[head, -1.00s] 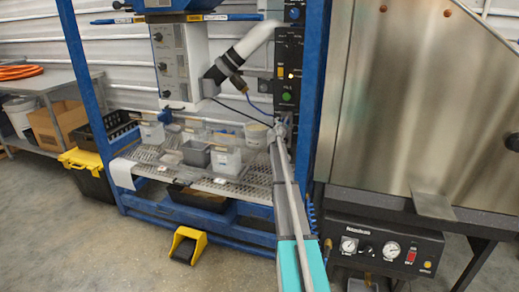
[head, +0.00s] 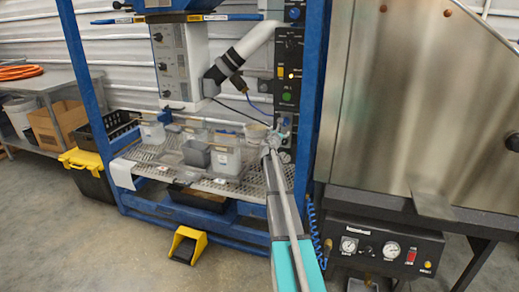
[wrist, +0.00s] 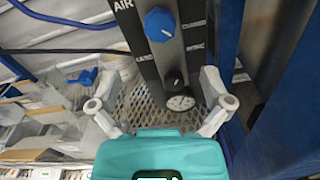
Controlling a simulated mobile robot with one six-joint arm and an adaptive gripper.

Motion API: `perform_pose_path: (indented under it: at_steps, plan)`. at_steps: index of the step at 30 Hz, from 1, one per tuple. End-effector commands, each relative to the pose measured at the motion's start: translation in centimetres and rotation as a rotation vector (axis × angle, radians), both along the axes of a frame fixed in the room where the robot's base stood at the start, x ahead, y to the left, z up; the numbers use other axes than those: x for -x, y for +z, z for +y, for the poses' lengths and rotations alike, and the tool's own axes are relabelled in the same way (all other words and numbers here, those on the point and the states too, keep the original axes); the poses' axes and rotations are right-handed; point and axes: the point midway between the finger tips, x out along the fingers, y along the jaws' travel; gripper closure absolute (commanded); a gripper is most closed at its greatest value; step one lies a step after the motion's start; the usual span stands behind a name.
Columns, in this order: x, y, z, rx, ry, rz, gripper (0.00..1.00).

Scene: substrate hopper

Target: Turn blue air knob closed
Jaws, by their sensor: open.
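The blue air knob (wrist: 159,24) sits on a black panel with white lettering reading "AIR" in the wrist view, near the top centre. My gripper (wrist: 160,80) is open there, with its fingers spread wide left and right. The knob shows above the gap between the fingers and is apart from both. A small black knob (wrist: 174,80) and a round gauge (wrist: 181,102) are below it on the panel. In the head view my gripper (head: 271,139) is in front of the panel's lower part, and I cannot clearly make out the air knob there.
A blue frame post (head: 314,90) stands right of the panel. A perforated shelf (head: 215,186) with clear bins (head: 227,158) lies left of my gripper. A steel cabinet (head: 420,100) is farther right. Open floor lies at the front left.

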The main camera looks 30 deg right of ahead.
Motion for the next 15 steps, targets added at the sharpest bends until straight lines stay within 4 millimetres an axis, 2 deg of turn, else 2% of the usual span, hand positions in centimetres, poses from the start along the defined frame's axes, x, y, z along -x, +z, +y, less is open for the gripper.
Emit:
perform_pose_path:
  at_steps: [7, 9, 15]
  plan:
    - [2.6, 0.0, 2.9, 0.0, -0.001, 0.0, 0.01]
    - [3.0, 0.8, 3.7, -0.055, -0.016, -0.041, 0.01]
    - [4.4, 1.5, 6.0, -0.196, -0.064, -0.14, 0.01]
